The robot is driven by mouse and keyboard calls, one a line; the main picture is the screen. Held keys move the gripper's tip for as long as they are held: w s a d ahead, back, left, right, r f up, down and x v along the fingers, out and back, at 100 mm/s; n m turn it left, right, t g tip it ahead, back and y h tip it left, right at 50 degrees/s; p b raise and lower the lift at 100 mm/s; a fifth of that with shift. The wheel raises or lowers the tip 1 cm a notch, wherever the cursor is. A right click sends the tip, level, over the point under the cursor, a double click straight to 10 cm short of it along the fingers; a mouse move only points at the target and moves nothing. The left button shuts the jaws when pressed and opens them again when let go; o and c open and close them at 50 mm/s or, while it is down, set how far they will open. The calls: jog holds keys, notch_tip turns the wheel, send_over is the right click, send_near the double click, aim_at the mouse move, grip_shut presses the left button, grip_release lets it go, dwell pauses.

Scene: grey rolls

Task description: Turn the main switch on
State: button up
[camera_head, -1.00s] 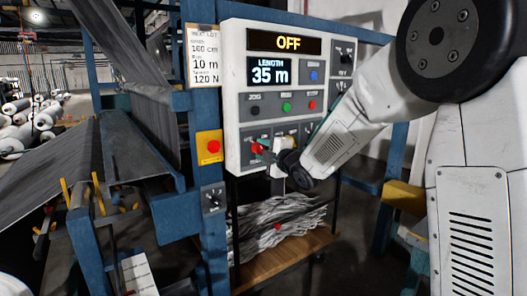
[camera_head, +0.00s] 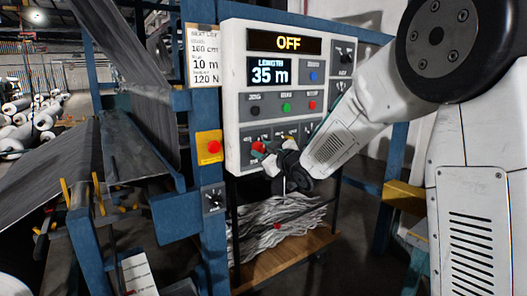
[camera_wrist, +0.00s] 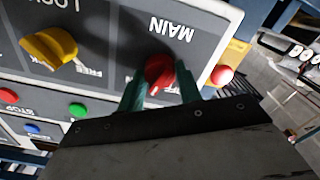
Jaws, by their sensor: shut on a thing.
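The main switch (camera_wrist: 158,71) is a red rotary knob under the upside-down label MAIN in the wrist view. In the head view the main switch (camera_head: 258,146) is at the lower left of the white control panel (camera_head: 231,80). My gripper (camera_wrist: 161,90) has its green fingers on both sides of the red knob and is shut on it. In the head view my gripper (camera_head: 264,152) reaches the panel from the lower right and partly covers the lower switches. The display (camera_head: 289,43) reads OFF in yellow. The knob's exact pointing is hard to read.
A yellow LOCK/FREE knob (camera_wrist: 49,48) is beside the main switch. A red push button on a yellow box (camera_head: 210,147) sits left of the panel, above a small black rotary switch (camera_head: 213,198). Grey fabric scraps (camera_head: 275,228) lie below on a wooden shelf.

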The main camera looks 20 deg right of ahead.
jog(key=m, duration=0.5)
jog(key=shift+m, duration=0.3)
dwell(0.4)
jog(key=o, duration=1)
jog(key=v, duration=0.7)
jog(key=shift+s+d, duration=0.1)
jog(key=shift+s, duration=0.25)
